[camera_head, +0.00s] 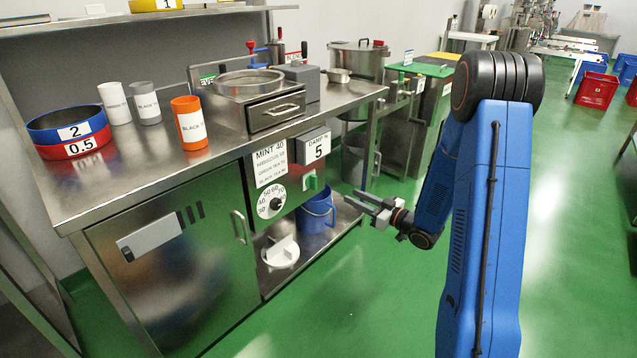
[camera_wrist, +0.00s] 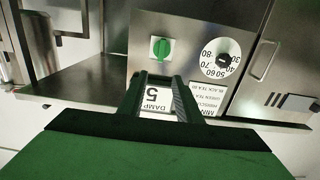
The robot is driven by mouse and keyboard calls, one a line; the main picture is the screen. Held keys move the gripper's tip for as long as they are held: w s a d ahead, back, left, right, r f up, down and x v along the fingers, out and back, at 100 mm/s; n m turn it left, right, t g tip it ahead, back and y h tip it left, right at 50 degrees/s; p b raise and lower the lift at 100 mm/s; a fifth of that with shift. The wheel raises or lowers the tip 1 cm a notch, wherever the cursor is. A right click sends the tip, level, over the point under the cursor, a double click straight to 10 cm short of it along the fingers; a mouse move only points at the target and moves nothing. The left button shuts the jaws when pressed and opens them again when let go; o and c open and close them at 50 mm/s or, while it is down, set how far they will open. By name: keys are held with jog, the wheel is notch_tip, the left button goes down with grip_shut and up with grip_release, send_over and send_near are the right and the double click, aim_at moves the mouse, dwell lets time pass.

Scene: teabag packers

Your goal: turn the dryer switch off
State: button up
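The dryer switch (camera_head: 311,181) is a small green knob on a white plate, on the steel control panel under the bench top. In the wrist view the switch (camera_wrist: 161,47) is seen upside down, with its green handle standing about upright in the picture. My gripper (camera_head: 354,198) is in front of the panel, to the right of the switch and apart from it. In the wrist view my gripper (camera_wrist: 158,82) has its two fingers apart with nothing between them. The fingers point toward the panel, with the "DAMP % 5" display (camera_wrist: 158,100) showing between them.
A temperature dial (camera_head: 271,202) sits left of the switch, under a "MINT 40" label (camera_head: 270,167). A blue bucket (camera_head: 316,214) and a white scoop-like item (camera_head: 281,251) stand on the lower shelf.

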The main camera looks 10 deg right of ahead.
aim_at(316, 179)
jog(key=x, duration=1.7)
jog(key=shift+w+a+r, duration=0.1)
jog(key=shift+r, duration=0.05)
jog(key=shift+c, duration=0.7)
grip_shut()
